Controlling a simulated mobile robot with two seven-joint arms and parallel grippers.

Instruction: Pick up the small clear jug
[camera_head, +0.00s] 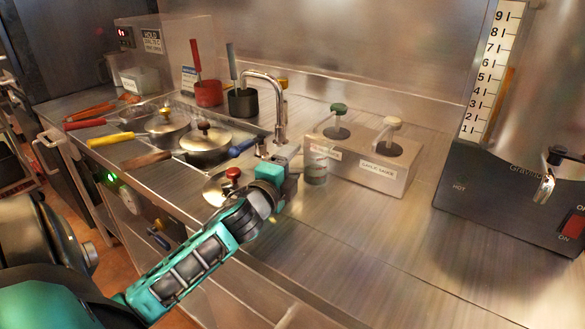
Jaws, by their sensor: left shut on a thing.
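The small clear jug (316,170) is see-through and looks upright, just left of the steel sauce dispenser box. My left gripper (299,174) reaches it from the left and is shut on its near left side. The gripper body hides part of the jug. I cannot tell whether the jug's base touches the counter. My right gripper is not in view.
The sauce dispenser (388,177) with two pumps stands close right of the jug. A faucet (279,105) rises behind my left gripper. Lidded pans (205,145) sit at left. A tall steel urn (540,110) stands at right. The front counter (370,255) is clear.

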